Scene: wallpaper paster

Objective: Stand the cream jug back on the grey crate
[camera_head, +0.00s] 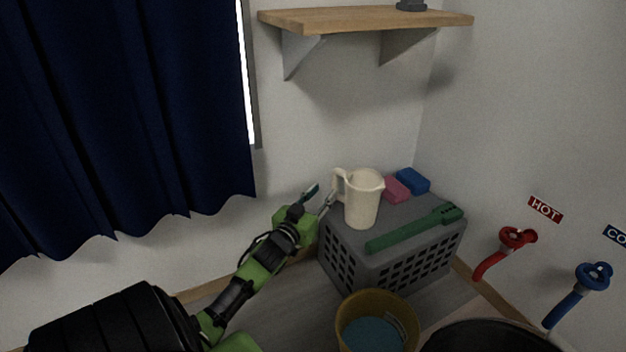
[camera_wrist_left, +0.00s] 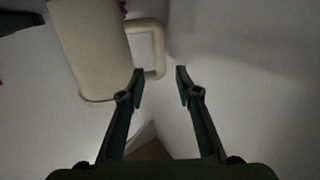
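The cream jug (camera_head: 362,201) appears upright on top of the grey crate (camera_head: 345,253), near its back left, with its handle towards the left. My left gripper (camera_head: 320,197) is just left of the handle. In the left wrist view, the jug (camera_wrist_left: 92,48) fills the upper left. Its handle (camera_wrist_left: 158,50) lies ahead of the gap between the parted fingers of my left gripper (camera_wrist_left: 160,72). The gripper is open, with nothing held between the fingers. Whether one fingertip touches the handle is hard to tell. My right gripper is not in view.
A green long-handled tool (camera_head: 412,229) lies along the crate's front edge. Pink (camera_head: 396,189) and blue (camera_head: 412,181) blocks lie behind the jug. A yellow bucket (camera_head: 348,312) stands in front. Red (camera_head: 514,238) and blue (camera_head: 592,277) taps project at right; a wooden shelf (camera_head: 365,18) hangs above.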

